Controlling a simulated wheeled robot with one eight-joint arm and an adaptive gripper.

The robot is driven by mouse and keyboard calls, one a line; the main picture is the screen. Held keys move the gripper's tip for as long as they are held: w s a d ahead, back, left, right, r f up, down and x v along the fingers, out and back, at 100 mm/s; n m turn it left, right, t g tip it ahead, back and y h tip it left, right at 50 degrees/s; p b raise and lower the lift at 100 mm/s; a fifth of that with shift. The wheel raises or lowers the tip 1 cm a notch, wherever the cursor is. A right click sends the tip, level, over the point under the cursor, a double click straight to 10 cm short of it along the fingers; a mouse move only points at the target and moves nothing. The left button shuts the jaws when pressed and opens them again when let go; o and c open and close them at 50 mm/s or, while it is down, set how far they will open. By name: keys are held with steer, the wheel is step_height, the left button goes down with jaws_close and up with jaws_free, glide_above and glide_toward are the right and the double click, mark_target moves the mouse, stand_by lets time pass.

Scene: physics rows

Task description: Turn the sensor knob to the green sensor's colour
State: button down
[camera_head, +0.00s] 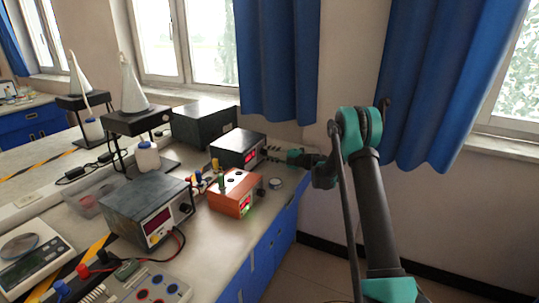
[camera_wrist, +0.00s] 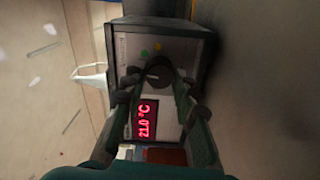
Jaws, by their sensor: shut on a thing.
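The sensor knob (camera_wrist: 158,73) is dark and round, on the pale front panel of a dark instrument box (camera_head: 238,147). The knob's pointer is too dark to read. My gripper (camera_wrist: 158,84) is shut on the knob, one finger on each side. In the head view my gripper (camera_head: 272,153) reaches the box front from the right and hides the knob. A red display (camera_wrist: 147,119) reads 21.0 °C.
A second dark meter (camera_head: 150,208) with leads stands nearer left. A small round dial (camera_head: 276,183) lies near the bench edge. Floor right of the bench is clear.

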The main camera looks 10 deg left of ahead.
steer(key=m, duration=0.6)
steer(key=shift+d, duration=0.1)
steer(key=shift+m, duration=0.3)
stand_by(0.3)
steer(key=c, duration=1.2)
jaws_free()
steer(key=v, duration=1.2)
steer(key=shift+r, duration=0.1)
